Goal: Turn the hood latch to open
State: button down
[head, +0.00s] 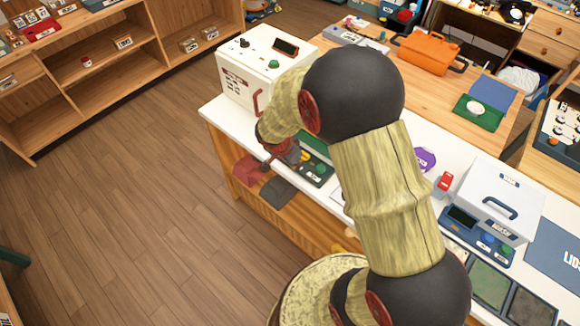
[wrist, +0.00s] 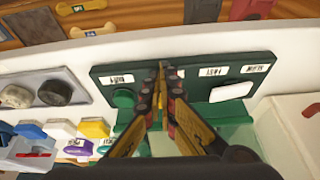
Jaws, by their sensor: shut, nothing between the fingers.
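In the wrist view a dark green panel (wrist: 194,85) lies beneath my gripper (wrist: 164,75). The panel has a round green knob (wrist: 124,97) on its left and a white bar-shaped piece (wrist: 231,91) on its right. A small yellow piece shows at my fingertips, largely hidden by them; I cannot tell whether they touch it. The labels are too small to read, so I cannot tell which part is the hood latch. My fingers meet at the tips and are shut, with nothing held. In the head view my arm hides most of this area.
In the head view a white box (head: 248,75) with a red handle stands left of my gripper on the white counter. A white lidded case (head: 500,195) stands to the right. In the wrist view a grey panel with knobs (wrist: 48,92) lies left of the green panel.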

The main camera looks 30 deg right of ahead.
aim_at(305, 155)
jog(key=shift+w+d, duration=0.2)
jog(key=shift+d, duration=0.6)
jog(key=shift+f, duration=0.1)
jog(key=shift+d+b, duration=0.35)
jog(key=shift+b, duration=0.55)
jog(key=shift+d, duration=0.1)
